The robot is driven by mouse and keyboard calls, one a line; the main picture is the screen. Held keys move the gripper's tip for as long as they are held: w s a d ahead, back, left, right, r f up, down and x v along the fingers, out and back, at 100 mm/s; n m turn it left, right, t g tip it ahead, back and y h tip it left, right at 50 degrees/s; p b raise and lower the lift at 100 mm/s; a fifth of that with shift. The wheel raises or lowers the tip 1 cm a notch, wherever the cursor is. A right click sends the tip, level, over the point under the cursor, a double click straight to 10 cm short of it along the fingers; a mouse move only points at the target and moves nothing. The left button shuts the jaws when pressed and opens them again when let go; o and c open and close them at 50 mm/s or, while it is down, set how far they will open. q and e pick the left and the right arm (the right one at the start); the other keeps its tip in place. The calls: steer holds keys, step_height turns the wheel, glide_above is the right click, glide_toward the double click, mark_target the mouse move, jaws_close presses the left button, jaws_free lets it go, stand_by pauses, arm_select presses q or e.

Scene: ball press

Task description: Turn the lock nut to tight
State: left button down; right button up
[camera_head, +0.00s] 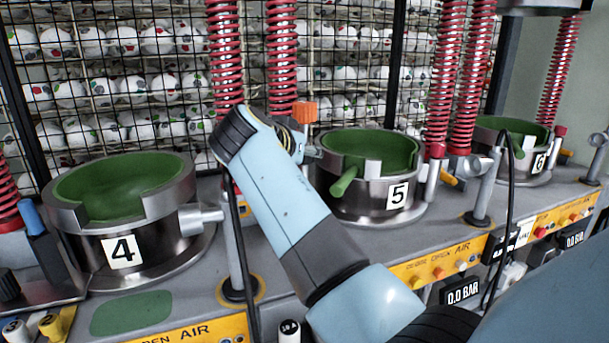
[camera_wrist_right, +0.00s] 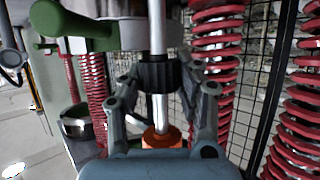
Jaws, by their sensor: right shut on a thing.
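The lock nut (camera_wrist_right: 157,73) is a black collar on an upright silver rod (camera_wrist_right: 157,30) in the right wrist view. My right gripper (camera_wrist_right: 160,85) has one finger on each side of it and is shut on it. An orange cap (camera_wrist_right: 160,138) sits on the rod's end, and it also shows in the head view (camera_head: 305,111) beside press 5 (camera_head: 370,205). In the head view my right wrist covers the nut and most of the right gripper (camera_head: 300,145). Whether the nut is tight or loose cannot be told. My left gripper is not in view.
Press 5 has a green handle (camera_head: 344,181) near my right arm. Press 4 (camera_head: 125,250) stands to the left and press 6 (camera_head: 530,160) to the right. Red springs (camera_head: 224,60), posts and a black cable (camera_head: 508,200) crowd the space. A wire mesh holds balls behind.

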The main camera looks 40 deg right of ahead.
mark_target(309, 102)
steer(key=shift+f+m+g+h+b, duration=0.15)
steer(key=shift+m+g+h+b, duration=0.65)
steer(key=shift+m+g+b, duration=1.65)
steer(key=shift+n+b, duration=0.3)
steer(key=shift+n, duration=0.05)
steer(key=o, duration=1.2)
steer(key=shift+r, duration=0.3)
step_height(309, 102, up, 10)
steer(key=shift+f, duration=0.25)
